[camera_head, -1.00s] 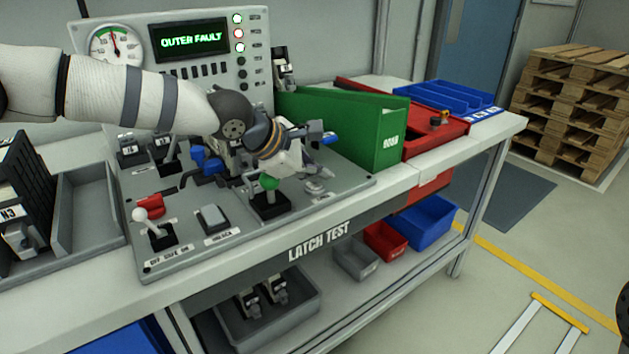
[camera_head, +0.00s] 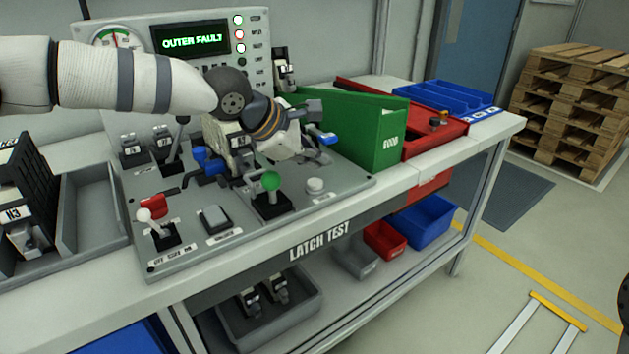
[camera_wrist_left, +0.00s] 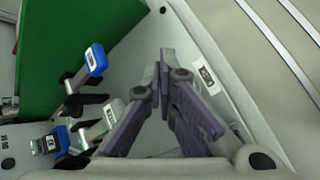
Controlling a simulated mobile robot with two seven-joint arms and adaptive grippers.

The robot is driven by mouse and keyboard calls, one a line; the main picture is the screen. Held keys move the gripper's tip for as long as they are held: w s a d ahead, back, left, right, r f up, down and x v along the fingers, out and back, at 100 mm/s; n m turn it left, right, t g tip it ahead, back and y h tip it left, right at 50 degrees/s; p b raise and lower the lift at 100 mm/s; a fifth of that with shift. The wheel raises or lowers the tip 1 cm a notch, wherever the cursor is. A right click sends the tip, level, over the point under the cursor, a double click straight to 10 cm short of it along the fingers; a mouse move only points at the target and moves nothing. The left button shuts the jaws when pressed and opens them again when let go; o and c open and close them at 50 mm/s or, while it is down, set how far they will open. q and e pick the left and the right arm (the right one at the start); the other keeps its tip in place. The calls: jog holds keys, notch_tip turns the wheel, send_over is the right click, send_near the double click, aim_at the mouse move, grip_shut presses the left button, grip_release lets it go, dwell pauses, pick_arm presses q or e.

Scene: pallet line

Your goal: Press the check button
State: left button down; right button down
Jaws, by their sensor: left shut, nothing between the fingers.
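The test panel (camera_head: 190,250) carries two plain buttons: a grey square one (camera_head: 214,219) at the front and a round pale one (camera_head: 315,186) on the right. Their small labels are too blurred to read surely, so I cannot tell which is the check button. My left gripper (camera_head: 318,156) is shut and empty, above and just behind the round button, apart from it. In the left wrist view, its fingers (camera_wrist_left: 165,56) meet at the tips over the pale panel, with a label (camera_wrist_left: 207,78) beside them. No button shows clearly there. My right gripper is not in view.
A green-knobbed lever (camera_head: 270,182) stands left of the round button. Blue-handled clamps (camera_wrist_left: 95,60) are close to the left fingers. A green bin (camera_head: 385,140) stands on the right. The display (camera_head: 190,38) reads OUTER FAULT. A white-knobbed switch (camera_head: 145,216) is front left.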

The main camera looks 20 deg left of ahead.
aim_at(316, 184)
pick_arm(q)
jog(key=shift+r, duration=1.6)
jog(key=shift+f, duration=0.1)
